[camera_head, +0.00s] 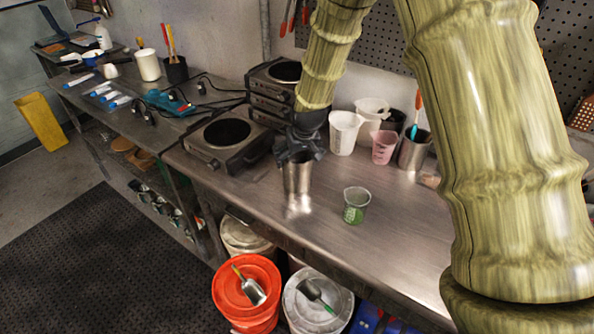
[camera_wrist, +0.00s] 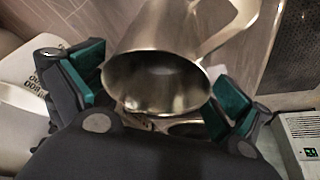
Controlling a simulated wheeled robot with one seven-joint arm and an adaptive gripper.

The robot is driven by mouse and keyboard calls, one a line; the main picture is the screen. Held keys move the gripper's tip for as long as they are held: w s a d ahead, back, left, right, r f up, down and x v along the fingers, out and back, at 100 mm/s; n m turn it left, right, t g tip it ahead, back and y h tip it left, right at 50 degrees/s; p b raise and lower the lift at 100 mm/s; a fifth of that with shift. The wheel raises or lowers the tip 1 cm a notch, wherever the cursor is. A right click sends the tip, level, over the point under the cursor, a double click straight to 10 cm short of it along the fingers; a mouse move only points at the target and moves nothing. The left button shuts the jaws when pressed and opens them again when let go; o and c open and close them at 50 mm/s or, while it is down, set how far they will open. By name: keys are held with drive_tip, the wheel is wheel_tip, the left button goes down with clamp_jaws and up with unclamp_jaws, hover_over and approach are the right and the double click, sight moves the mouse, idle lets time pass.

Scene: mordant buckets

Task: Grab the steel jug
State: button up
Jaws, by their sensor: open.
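The steel jug (camera_head: 297,182) stands upright on the metal bench, directly below my gripper (camera_head: 299,150). In the wrist view, the jug (camera_wrist: 165,85) shows its open mouth toward the camera, and its handle reaches to the upper right. My gripper (camera_wrist: 158,90) is open, with one teal-padded finger on the left of the jug and one on the right. I cannot tell whether either pad touches the jug. The jug's rim is partly hidden by my gripper in the head view.
A green-filled cup (camera_head: 356,205) stands right of the jug, nearer the bench front. White beakers (camera_head: 344,132), a pink cup (camera_head: 384,147) and a steel tool pot (camera_head: 414,150) stand behind. A hot plate (camera_head: 228,137) is left.

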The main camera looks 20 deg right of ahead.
sight(296, 160)
drive_tip(key=shift+w+p+x, duration=0.25)
drive_tip(key=shift+p+x, duration=0.55)
drive_tip(key=shift+x, duration=1.1)
drive_tip(key=shift+d+r, duration=0.1)
drive_tip(key=shift+s, duration=0.15)
drive_tip(key=c, duration=1.4)
drive_tip(key=shift+r, duration=0.1)
